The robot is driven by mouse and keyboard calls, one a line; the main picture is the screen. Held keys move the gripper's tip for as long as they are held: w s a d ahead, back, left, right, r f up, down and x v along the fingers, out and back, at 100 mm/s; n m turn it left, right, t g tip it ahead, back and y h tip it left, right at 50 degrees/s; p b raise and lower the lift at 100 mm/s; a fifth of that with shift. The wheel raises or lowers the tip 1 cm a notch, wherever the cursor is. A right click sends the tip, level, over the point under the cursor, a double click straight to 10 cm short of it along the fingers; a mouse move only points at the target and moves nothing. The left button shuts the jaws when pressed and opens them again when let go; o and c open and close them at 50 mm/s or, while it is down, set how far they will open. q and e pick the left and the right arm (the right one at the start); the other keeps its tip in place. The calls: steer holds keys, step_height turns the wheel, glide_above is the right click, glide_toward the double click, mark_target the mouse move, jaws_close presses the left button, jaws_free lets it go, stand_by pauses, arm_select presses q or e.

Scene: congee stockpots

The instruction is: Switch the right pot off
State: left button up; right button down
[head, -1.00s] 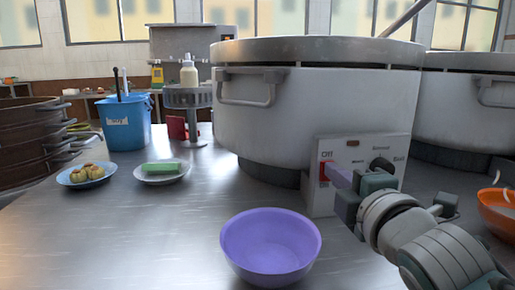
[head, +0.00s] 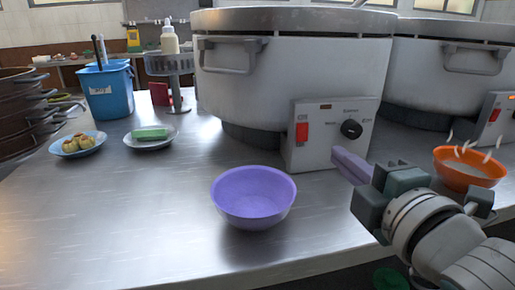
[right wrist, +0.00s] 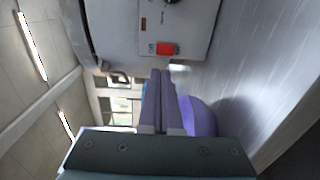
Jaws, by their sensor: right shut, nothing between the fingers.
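Two large grey-white pots stand side by side at the back of the counter. The nearer pot (head: 285,75) has a panel (head: 307,155) with a red switch (head: 302,132), a black knob (head: 351,129) and a dark lamp. The right pot (head: 430,80) is partly cut off by the picture edge; its panel shows a red switch (head: 494,115) and a bright orange lamp (head: 511,98). My right gripper (head: 342,158) is shut and empty, in front of the nearer pot's panel, apart from its switch. The right wrist view shows its purple fingers (right wrist: 160,100) below that switch (right wrist: 167,48). My left gripper is out of view.
An orange steaming bowl (head: 470,170) stands before the right pot, close to my right arm. A purple bowl (head: 253,197) sits near the counter's front edge. Two small plates, a blue bucket (head: 108,92) and dark steamers (head: 25,115) are at the left. The counter's left front is clear.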

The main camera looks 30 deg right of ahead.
steer(key=shift+v, duration=1.05)
steer(key=shift+r, duration=0.1)
steer(key=s+a+r+m+g+y+p, duration=0.2)
steer(key=s+a+r+m+g+p, duration=0.3)
steer(key=s+r+m+g+p, duration=0.5)
steer(key=s+a+r+m+g+y+p, duration=0.25)
steer(key=s+a+r+p, duration=0.2)
steer(key=s+p, duration=0.65)
step_height(320, 180, up, 36)
steer(key=w+p, duration=0.3)
steer(key=p, duration=3.5)
steer(key=shift+d+f+m+g+p, duration=0.2)
steer(key=shift+d+m+g+p, duration=0.15)
steer(key=shift+m, duration=0.1)
steer(key=shift+h, duration=0.25)
